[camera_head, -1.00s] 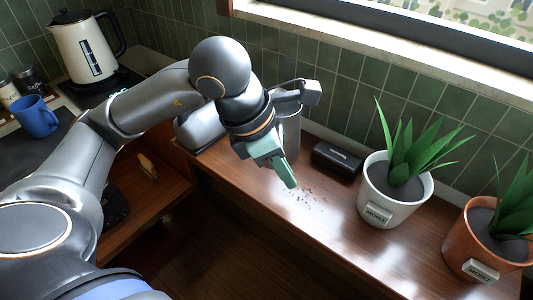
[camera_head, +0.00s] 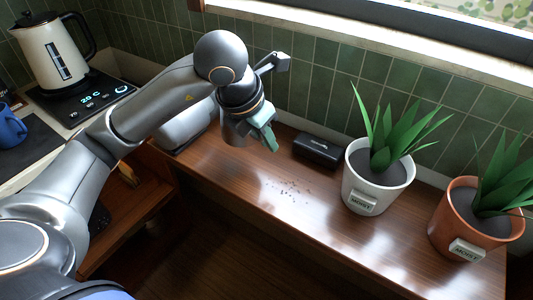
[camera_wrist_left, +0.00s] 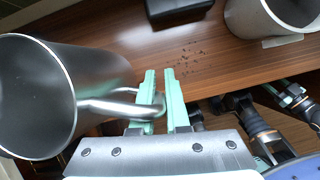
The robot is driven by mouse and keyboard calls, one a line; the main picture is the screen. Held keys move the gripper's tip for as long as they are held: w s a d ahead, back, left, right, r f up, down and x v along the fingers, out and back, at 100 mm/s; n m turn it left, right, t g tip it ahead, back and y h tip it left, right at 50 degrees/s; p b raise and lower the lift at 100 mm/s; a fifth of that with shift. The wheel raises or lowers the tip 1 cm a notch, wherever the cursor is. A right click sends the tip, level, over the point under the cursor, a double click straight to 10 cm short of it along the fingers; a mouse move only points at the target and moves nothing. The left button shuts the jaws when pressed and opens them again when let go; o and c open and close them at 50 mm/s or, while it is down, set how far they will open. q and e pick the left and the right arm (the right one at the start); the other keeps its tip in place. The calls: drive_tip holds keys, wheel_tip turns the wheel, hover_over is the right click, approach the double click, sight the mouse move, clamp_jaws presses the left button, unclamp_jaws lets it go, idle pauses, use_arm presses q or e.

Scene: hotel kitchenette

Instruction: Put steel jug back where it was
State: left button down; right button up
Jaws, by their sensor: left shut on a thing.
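The steel jug (camera_wrist_left: 105,80) is at the left of the left wrist view, its open mouth facing the camera and its inside dark and empty-looking. My left gripper (camera_wrist_left: 160,78) is shut on the jug's handle (camera_wrist_left: 115,106). In the head view the left gripper (camera_head: 267,138) is over the back left part of the wooden counter, near the tiled wall. There the jug is mostly hidden behind the gripper and arm; I cannot tell whether its base touches the counter. My right gripper (camera_wrist_left: 290,96) shows small at the right of the left wrist view, its jaws unclear.
A black box (camera_head: 317,150) stands right of the gripper against the wall. A white pot (camera_head: 370,195) and a terracotta pot (camera_head: 445,240) with plants stand farther right. A kettle (camera_head: 50,55) stands far left.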

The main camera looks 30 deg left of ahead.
use_arm(q)
drive_tip(key=w+f, duration=0.1)
drive_tip(key=w+a+f, duration=0.1)
drive_tip(key=f, duration=0.1)
drive_tip(key=w+a+f, duration=0.1)
drive_tip(key=w+f, duration=0.1)
drive_tip(key=shift+f, duration=0.25)
drive_tip(key=shift+w+f, duration=0.15)
drive_tip(key=shift+f, duration=0.7)
drive_tip(key=shift+w+f, duration=0.1)
drive_tip(key=shift+f, duration=0.7)
drive_tip(key=shift+f+b, duration=0.15)
drive_tip(key=shift+b, duration=0.15)
drive_tip(key=c, duration=0.9)
unclamp_jaws()
drive_tip(key=p+v, duration=0.1)
drive_tip(key=v, duration=1.1)
drive_tip(key=shift+s, duration=0.15)
